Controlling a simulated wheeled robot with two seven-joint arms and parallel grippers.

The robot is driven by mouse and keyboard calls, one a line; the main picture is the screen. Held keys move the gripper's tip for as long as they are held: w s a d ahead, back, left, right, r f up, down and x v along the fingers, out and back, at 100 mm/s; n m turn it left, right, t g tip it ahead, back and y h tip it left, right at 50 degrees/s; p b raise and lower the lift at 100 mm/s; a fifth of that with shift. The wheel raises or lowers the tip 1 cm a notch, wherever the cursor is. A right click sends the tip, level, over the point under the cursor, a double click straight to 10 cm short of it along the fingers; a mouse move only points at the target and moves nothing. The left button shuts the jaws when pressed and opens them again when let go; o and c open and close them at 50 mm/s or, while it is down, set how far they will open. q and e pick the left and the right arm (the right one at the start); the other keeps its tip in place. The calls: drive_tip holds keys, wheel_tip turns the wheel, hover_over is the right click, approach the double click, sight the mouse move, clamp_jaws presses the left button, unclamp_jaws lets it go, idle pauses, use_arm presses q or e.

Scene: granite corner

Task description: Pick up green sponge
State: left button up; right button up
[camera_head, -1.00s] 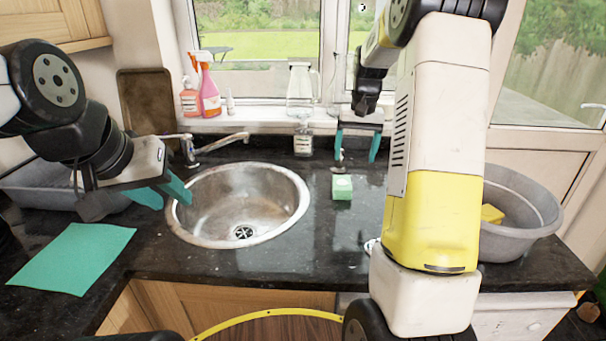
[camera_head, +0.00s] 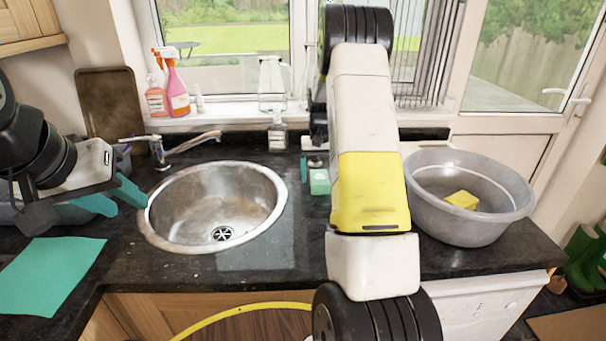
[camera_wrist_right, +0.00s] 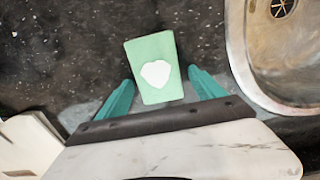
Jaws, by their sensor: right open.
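The green sponge (camera_head: 319,182) lies on the dark counter to the right of the sink, partly hidden by my right arm in the head view. In the right wrist view the sponge (camera_wrist_right: 155,68) is a light green block with a white mark on top. My right gripper (camera_wrist_right: 160,90) is open, with one teal finger on each side of the sponge's near end and gaps between. In the head view most of the right gripper is hidden behind its arm. My left gripper (camera_head: 125,200) is at the left, over the counter beside the sink, its teal fingers apart and empty.
The round metal sink (camera_head: 215,205) and its tap (camera_head: 180,145) lie left of the sponge. A grey basin (camera_head: 468,215) with a yellow sponge (camera_head: 462,200) stands at the right. A soap bottle (camera_head: 277,132) stands behind. A teal cloth (camera_head: 50,275) lies at the left.

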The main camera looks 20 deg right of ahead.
sight(319, 173)
drive_tip(key=c, duration=1.6)
drive_tip(key=shift+o, duration=0.2)
drive_tip(key=shift+r, duration=0.15)
drive_tip(key=shift+r, duration=0.25)
wheel_tip(319, 173, up, 3)
drive_tip(key=shift+r, duration=0.1)
drive_tip(key=s+a, duration=0.1)
drive_tip(key=s, duration=0.4)
drive_tip(key=s+a, duration=0.1)
drive_tip(key=s, duration=0.4)
drive_tip(key=s+a+r, duration=0.1)
drive_tip(key=s+a, duration=0.1)
drive_tip(key=s, duration=0.3)
drive_tip(key=shift+s, duration=0.3)
